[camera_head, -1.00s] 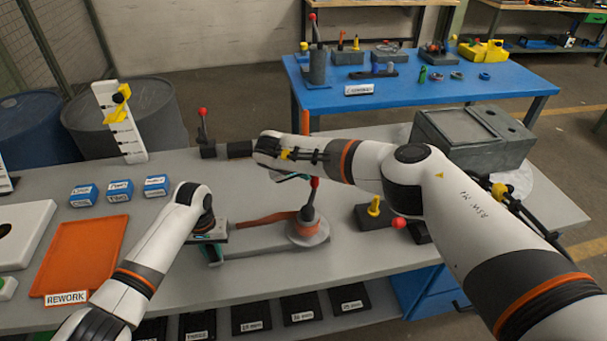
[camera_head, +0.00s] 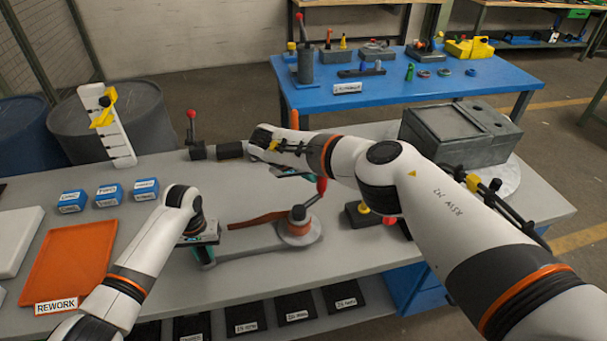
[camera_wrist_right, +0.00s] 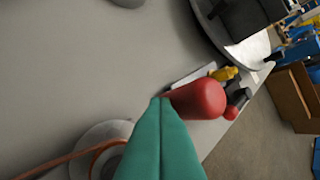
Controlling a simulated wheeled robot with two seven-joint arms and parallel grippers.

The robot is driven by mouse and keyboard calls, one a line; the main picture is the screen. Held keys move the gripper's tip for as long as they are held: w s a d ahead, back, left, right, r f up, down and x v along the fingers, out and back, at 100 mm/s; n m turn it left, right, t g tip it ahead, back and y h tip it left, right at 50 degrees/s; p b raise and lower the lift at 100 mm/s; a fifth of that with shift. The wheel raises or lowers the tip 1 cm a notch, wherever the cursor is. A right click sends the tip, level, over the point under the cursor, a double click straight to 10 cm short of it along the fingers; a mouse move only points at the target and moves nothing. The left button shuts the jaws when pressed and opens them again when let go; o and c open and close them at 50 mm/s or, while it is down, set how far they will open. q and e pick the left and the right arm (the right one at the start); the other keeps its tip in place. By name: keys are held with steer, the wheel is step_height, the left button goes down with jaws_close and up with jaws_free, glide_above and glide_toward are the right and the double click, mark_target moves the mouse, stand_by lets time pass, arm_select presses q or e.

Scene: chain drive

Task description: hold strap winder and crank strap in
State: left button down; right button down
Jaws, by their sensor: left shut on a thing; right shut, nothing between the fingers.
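The strap winder (camera_head: 260,250) lies on the grey bench, a flat grey base with a round drum (camera_head: 297,232) at its right end. An orange strap (camera_head: 255,221) runs from the drum to the left. The crank leans to the right, its red handle (camera_head: 321,186) raised; the handle (camera_wrist_right: 197,99) is large in the right wrist view. My left gripper (camera_head: 206,256) is shut on the winder's left end, partly hidden by its wrist. My right gripper (camera_wrist_right: 162,104) is shut and empty, its teal fingertips close beside the red handle; contact is unclear.
A yellow-topped black block (camera_head: 362,212) with a red knob stands right of the winder. An orange REWORK tray (camera_head: 72,262) and several blue boxes (camera_head: 108,194) lie left. A red-knobbed lever (camera_head: 192,130) stands behind.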

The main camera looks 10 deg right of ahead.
steer(key=shift+s+d+m+g, duration=0.45)
steer(key=shift+d+m, duration=0.25)
steer(key=shift+d, duration=0.1)
steer(key=shift+s+d+r, duration=0.1)
steer(key=shift+s+d, duration=0.1)
stand_by(1.1)
